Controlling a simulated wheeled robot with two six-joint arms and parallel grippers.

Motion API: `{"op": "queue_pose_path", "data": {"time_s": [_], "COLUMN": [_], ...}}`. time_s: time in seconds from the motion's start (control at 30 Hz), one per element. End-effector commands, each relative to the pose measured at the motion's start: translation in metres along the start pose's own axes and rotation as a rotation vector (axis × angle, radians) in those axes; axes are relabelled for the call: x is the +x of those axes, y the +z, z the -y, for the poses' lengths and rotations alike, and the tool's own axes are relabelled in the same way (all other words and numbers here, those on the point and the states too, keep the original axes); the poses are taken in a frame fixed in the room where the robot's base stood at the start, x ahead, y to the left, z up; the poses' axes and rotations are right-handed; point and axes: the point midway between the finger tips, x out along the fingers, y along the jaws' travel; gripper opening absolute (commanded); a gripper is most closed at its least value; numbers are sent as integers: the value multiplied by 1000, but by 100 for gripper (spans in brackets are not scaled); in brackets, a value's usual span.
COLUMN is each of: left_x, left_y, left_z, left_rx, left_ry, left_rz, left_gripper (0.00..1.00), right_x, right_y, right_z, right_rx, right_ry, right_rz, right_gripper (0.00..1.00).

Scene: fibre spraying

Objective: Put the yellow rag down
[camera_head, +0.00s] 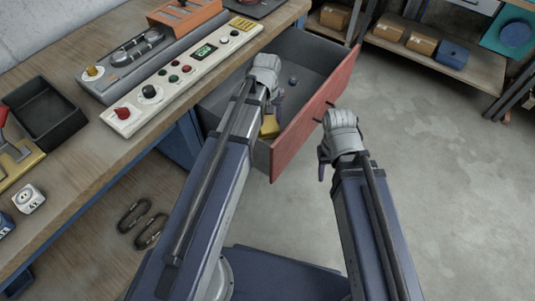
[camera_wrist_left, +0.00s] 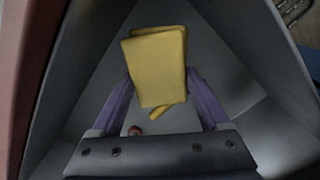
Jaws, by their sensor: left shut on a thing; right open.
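The yellow rag (camera_wrist_left: 155,65) is a folded yellow cloth in the left wrist view, between the fingers of my left gripper (camera_wrist_left: 157,92). In the head view part of the rag (camera_head: 270,126) shows below my left gripper (camera_head: 273,95), inside the open drawer (camera_head: 317,66). My left gripper is shut on the rag. I cannot tell whether the rag touches the drawer floor. My right gripper (camera_head: 322,150) is open and empty, outside the drawer, near its red front (camera_head: 318,112).
A small dark round thing (camera_head: 293,80) lies in the drawer. A control panel (camera_head: 180,75) and a black tray (camera_head: 45,113) are on the workbench (camera_head: 100,155). A shelf with boxes (camera_head: 425,43) stands at the back right. The floor on the right is clear.

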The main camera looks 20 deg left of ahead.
Motion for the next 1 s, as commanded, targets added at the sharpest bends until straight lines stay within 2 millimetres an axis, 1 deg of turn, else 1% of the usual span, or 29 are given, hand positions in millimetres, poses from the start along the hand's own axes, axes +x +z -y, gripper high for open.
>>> {"op": "queue_pose_path", "data": {"time_s": [0.03,0.27,0.37,0.47,0.6,0.73,0.8,1.0], "left_x": [5,7,14,26,48,66,70,70], "left_y": [0,0,0,0,0,0,0,0], "left_z": [0,-1,-1,-1,-1,-1,0,-1], "left_rx": [2,4,4,3,3,3,3,3], "left_ry": [0,0,0,0,0,0,0,0], "left_rz": [0,0,0,0,0,0,0,0], "left_gripper": [34,34,34,34,34,34,34,34], "right_x": [5,7,14,26,48,66,70,69], "right_y": [0,0,-1,-2,-3,-4,-4,-4], "right_z": [0,1,1,2,5,6,7,7], "right_rx": [0,0,0,0,0,0,0,0], "right_ry": [0,0,0,0,0,0,0,0], "right_rz": [0,0,0,0,0,0,0,0], "right_gripper": [50,50,50,50,50,50,50,50]}}
